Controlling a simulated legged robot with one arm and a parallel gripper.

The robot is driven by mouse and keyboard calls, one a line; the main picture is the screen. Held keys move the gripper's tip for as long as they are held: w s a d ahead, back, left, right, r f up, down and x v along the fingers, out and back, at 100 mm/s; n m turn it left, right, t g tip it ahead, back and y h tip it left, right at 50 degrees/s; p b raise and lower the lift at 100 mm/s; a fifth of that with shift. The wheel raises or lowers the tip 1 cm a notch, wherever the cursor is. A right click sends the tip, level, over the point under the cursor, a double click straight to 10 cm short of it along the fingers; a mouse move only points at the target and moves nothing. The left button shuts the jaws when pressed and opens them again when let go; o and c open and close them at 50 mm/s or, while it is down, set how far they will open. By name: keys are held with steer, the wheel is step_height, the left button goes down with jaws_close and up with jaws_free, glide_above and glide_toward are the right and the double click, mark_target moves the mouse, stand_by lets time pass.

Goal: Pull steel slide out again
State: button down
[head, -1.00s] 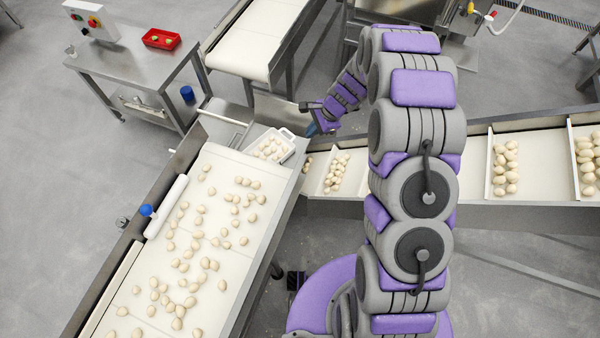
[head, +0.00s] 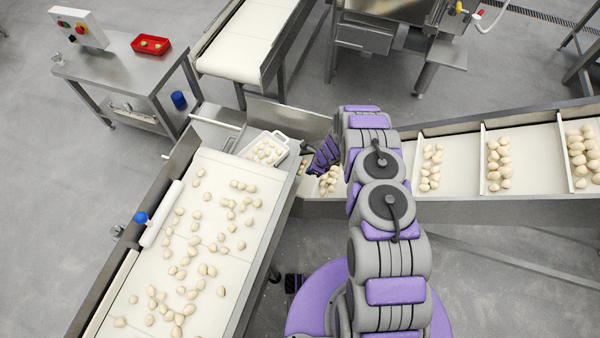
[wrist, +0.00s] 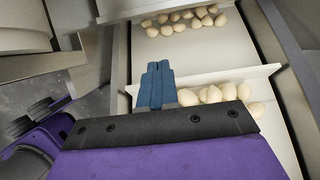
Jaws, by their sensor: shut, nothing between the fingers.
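My gripper shows in the wrist view with its two blue fingers (wrist: 157,84) pressed together and empty, over a white belt with upright flights. No slide is clear in the wrist view.
A steel bench (head: 130,75) with a red tray (head: 151,44) stands at back left.

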steer(key=w+a+f+b, duration=0.2)
steer(key=a+f+b, duration=0.2)
steer(key=a+f, duration=0.2)
steer(key=shift+d+b+x, duration=0.25)
steer(key=shift+b+x, duration=0.15)
steer(key=shift+x, duration=0.95)
steer(key=shift+f, duration=0.1)
